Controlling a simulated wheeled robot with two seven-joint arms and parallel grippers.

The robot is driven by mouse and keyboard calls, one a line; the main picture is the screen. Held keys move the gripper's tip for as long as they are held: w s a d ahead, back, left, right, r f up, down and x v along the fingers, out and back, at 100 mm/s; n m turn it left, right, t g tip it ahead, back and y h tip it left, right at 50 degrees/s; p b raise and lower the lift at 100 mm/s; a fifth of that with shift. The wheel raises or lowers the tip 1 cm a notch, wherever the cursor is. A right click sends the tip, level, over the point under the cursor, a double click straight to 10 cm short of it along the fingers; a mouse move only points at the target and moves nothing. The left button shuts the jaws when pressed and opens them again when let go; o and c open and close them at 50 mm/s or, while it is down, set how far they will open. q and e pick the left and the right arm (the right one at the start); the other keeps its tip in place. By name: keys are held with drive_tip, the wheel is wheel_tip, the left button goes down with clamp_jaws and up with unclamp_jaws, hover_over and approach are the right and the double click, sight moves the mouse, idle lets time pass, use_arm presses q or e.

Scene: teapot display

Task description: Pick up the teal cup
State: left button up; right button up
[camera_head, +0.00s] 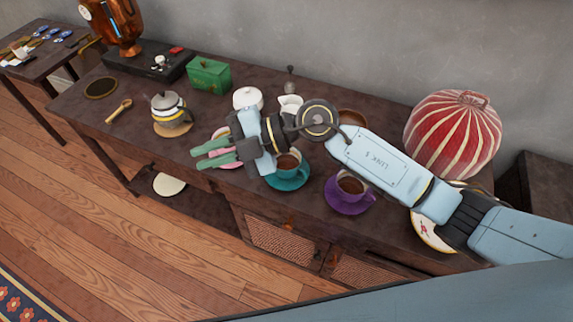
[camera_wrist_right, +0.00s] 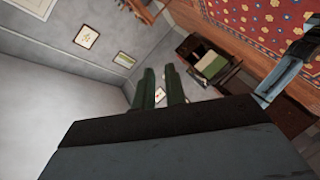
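The teal cup (camera_head: 286,174) holds dark liquid and stands upright on a teal saucer (camera_head: 289,184) near the front edge of the dark cabinet in the head view. My right wrist crosses just above and left of it in the picture, partly covering it. My right gripper (camera_head: 204,158) points left, away from the cup, with its green fingers slightly apart. The right wrist view also shows the two fingers (camera_wrist_right: 160,88) with a narrow gap and nothing between them. The teal cup is not in that view. My left gripper is not in view.
A purple cup (camera_head: 350,185) on its saucer stands right of the teal cup. A white lidded pot (camera_head: 247,98), a green box (camera_head: 208,74) and a grey teapot (camera_head: 168,108) stand left and behind. Pink crockery is partly hidden by the gripper.

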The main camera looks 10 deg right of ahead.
drive_tip(key=w+d+f+g+h, duration=0.1)
drive_tip(key=w+d+f+h, duration=0.1)
drive_tip(key=d+f+h, duration=0.45)
drive_tip(key=m+h, duration=0.2)
drive_tip(key=h, duration=0.7)
hover_over(305, 176)
wheel_tip(305, 176, down, 3)
drive_tip(key=shift+t, duration=0.4)
wheel_tip(305, 176, down, 13)
drive_tip(key=shift+w+d+r+b, duration=0.1)
drive_tip(key=shift+r+b, duration=0.1)
drive_tip(key=shift+b, duration=0.65)
drive_tip(key=shift+c, duration=0.4)
clamp_jaws()
drive_tip(key=shift+r, duration=0.2)
